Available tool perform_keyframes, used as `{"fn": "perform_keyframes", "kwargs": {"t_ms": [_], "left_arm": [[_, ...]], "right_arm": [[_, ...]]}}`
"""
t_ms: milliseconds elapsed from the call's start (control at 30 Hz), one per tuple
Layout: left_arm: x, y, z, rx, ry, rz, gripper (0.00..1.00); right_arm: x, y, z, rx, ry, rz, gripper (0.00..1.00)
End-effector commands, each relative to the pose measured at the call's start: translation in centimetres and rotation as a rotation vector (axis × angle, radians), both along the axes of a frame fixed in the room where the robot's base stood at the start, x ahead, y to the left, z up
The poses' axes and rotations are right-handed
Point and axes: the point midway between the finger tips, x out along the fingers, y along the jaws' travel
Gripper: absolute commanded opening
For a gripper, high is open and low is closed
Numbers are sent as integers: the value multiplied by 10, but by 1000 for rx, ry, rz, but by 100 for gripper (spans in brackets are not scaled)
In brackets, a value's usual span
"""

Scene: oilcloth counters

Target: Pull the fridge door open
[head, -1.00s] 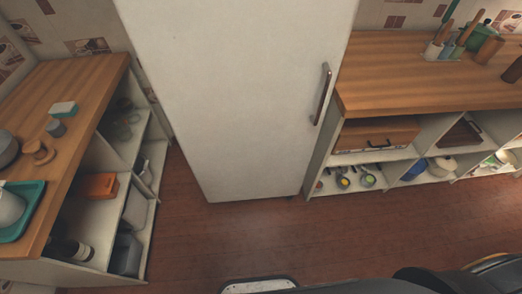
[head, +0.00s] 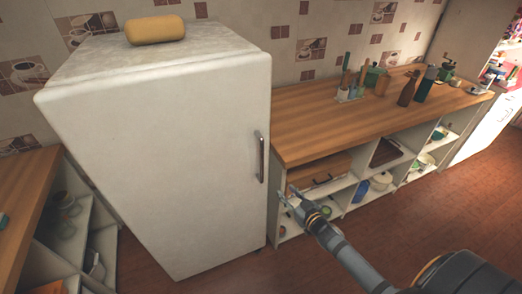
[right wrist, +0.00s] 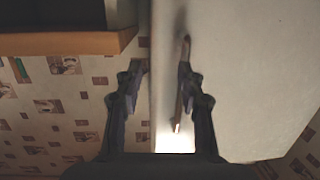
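The white fridge (head: 170,60) stands at left-centre in the head view. Its door (head: 180,170) looks shut. A dark upright handle (head: 261,158) is on the door's right side. My right gripper (head: 288,193) is open and empty, to the right of and below the handle in the head view. In the right wrist view the open fingers (right wrist: 160,75) point toward the pale door (right wrist: 250,70). The handle (right wrist: 183,90) shows beyond them, partly hidden by the right-hand finger. I cannot tell whether they touch. My left gripper is not in view.
A yellow rounded object (head: 155,30) lies on top of the fridge. A wooden counter (head: 310,130) with open shelves stands right beside the fridge, close to my right gripper. Another counter (head: 25,190) is at the left. The red-brown floor (head: 440,200) is clear at the right.

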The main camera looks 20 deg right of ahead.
Motion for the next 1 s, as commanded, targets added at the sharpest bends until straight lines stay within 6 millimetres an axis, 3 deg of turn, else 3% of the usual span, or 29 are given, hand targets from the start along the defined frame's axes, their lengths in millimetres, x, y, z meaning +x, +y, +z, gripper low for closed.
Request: {"fn": "perform_keyframes", "kwargs": {"t_ms": [33, 100, 200, 467, 667, 833, 1000], "left_arm": [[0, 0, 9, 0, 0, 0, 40], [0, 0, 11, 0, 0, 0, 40], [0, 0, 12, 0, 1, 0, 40], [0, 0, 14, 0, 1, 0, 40], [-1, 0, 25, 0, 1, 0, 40], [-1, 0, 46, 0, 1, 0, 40], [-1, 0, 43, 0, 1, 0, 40]], "right_arm": [[6, 11, 42, 11, -64, 37, 39], [11, 24, 78, 27, -129, 77, 39], [12, 34, 103, 41, -175, 108, 39], [16, 36, 109, 45, -187, 112, 39], [33, 39, 111, 43, -188, 110, 39], [66, 46, 115, 49, -186, 110, 39], [97, 52, 107, 45, -184, 112, 39]]}}
